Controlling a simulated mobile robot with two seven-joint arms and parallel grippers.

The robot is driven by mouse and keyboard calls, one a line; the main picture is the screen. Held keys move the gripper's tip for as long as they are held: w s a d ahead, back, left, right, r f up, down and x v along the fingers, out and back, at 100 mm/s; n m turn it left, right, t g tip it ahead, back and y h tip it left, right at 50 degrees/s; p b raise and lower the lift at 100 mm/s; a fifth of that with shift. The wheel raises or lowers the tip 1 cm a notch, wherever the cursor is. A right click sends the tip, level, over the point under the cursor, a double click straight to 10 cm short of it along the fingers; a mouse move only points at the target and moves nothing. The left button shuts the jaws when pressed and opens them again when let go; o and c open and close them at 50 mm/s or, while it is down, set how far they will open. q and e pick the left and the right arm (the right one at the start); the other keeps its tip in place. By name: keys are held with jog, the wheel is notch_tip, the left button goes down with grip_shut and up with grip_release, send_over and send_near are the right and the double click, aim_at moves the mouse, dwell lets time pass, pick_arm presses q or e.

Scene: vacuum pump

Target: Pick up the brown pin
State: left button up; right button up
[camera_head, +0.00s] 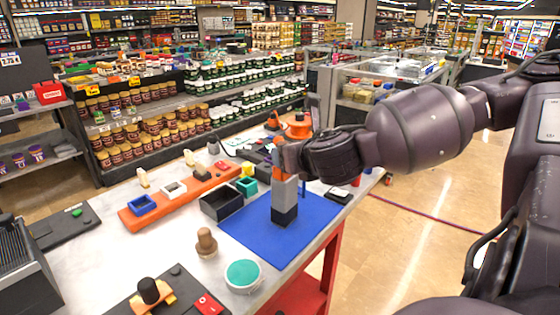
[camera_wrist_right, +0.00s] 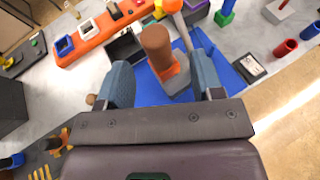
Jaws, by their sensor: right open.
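A brown pin (camera_wrist_right: 156,42), a thick cylinder, stands at the top of the grey and orange pump body (camera_wrist_right: 177,82) in the right wrist view. In the head view the pump body (camera_head: 285,197) stands upright on a blue mat (camera_head: 315,213), and my right gripper covers most of its top. My right gripper (camera_wrist_right: 158,60) is open, with one finger on each side of the pin in the picture; I cannot tell whether either touches it. My right gripper (camera_head: 290,157) comes in from the right in the head view. My left gripper is not in view.
A brown knob-shaped part (camera_head: 206,243) stands left of the mat. A round teal-topped dish (camera_head: 243,274) is at the table's front. A black open box (camera_head: 221,203) and an orange rack (camera_head: 180,196) lie behind. The table's right edge is close to the mat.

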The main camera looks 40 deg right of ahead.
jog(key=b+x, duration=0.2)
jog(key=x, duration=0.2)
jog(key=shift+w+f+b, duration=0.2)
jog(key=shift+f+b, duration=0.1)
jog(key=shift+w, duration=0.3)
jog(key=shift+r, duration=0.15)
jog(key=c, duration=0.8)
jog(key=shift+c, duration=0.9)
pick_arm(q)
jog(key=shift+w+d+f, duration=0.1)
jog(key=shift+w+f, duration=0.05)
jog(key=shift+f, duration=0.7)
pick_arm(e)
jog(key=shift+r, duration=0.1)
